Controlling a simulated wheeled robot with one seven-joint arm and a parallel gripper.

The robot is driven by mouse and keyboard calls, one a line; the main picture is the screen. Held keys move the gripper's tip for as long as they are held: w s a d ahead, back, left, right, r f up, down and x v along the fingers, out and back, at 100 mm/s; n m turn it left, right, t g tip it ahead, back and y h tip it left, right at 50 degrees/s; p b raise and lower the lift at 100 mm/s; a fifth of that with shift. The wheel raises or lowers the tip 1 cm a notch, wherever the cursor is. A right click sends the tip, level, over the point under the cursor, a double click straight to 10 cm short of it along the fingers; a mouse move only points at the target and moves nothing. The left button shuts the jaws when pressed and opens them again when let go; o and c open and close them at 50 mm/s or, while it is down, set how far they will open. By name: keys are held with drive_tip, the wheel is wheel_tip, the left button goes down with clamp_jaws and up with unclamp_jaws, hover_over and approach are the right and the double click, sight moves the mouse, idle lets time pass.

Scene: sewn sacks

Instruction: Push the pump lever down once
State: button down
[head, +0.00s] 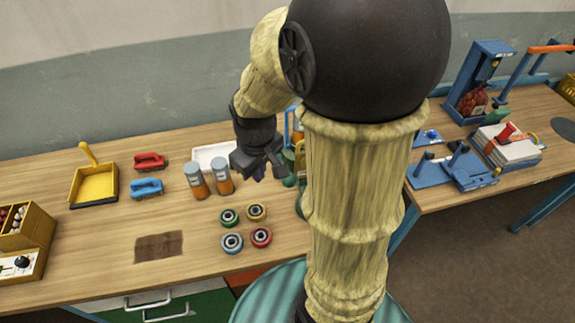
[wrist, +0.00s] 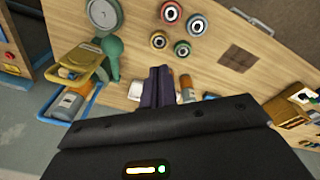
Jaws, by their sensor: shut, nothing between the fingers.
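My gripper (head: 259,170) is shut and empty, pointing down over the table left of my arm. Its dark fingers stand side by side in the wrist view (wrist: 158,80). A green rounded piece (wrist: 112,46), which may belong to the pump, shows left of the fingers in the wrist view, apart from them. Next to it is a yellow tray-like part (wrist: 72,68). In the head view my arm hides most of this spot; only bits of green (head: 290,181) show beside the gripper. I cannot tell for sure which part is the pump lever.
Two orange-and-grey jars (head: 196,182) stand left of my gripper, and several coloured rings (head: 232,243) lie in front. A blue basket with a bottle (wrist: 68,104) is near the green piece. Blue devices (head: 445,167) stand on the right table. The left table's front is mostly clear.

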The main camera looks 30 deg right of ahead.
drive_tip(key=w+d+r+n+g, duration=0.3)
drive_tip(key=w+d+r+n, duration=0.3)
drive_tip(key=d+n, duration=0.3)
drive_tip(key=shift+w+d+r+n+g+b, duration=0.15)
drive_tip(key=shift+d+r+n+g+b, duration=0.25)
drive_tip(key=shift+n, duration=0.6)
drive_tip(key=shift+f, duration=0.2)
drive_tip(key=p+x, duration=0.1)
drive_tip(key=x, duration=0.3)
drive_tip(key=p+x, duration=0.1)
drive_tip(key=x, duration=0.9)
drive_tip(key=shift+a+p, duration=0.25)
drive_tip(key=shift+p, duration=0.15)
drive_tip(key=shift+r, duration=0.1)
